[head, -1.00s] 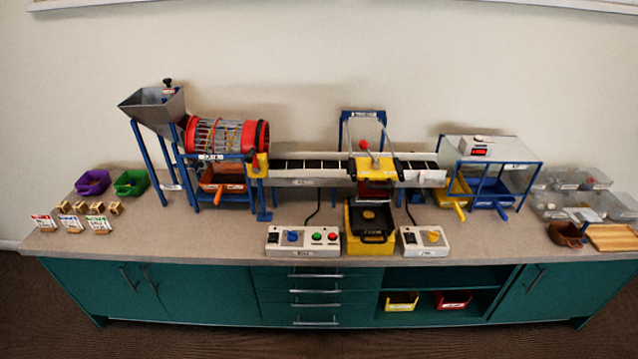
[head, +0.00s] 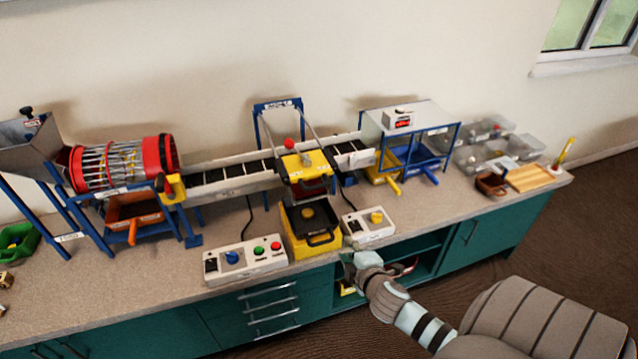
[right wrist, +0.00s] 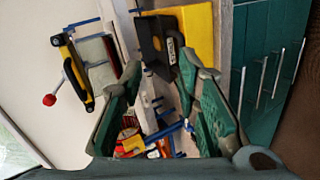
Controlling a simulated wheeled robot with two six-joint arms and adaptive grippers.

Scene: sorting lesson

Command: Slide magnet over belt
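The magnet unit (head: 307,161) is a yellow and black carriage with a red knob (head: 289,144) on top, below a blue and grey frame. It sits across the black-slatted belt (head: 228,180), towards its right end. My right gripper (head: 350,262) is in front of the counter, below and to the right of the magnet, apart from it. In the right wrist view its green-padded fingers (right wrist: 160,68) are spread with nothing held. The magnet unit (right wrist: 76,68) and its red knob (right wrist: 48,99) show left of the fingers there. My left gripper is out of view.
A yellow stand with a black tray (head: 312,222) stands before the magnet, between control boxes (head: 245,260) and (head: 369,224). A red drum (head: 122,163) stands left of the belt. A blue-framed hood (head: 412,125) stands right. The counter's front edge is near my gripper.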

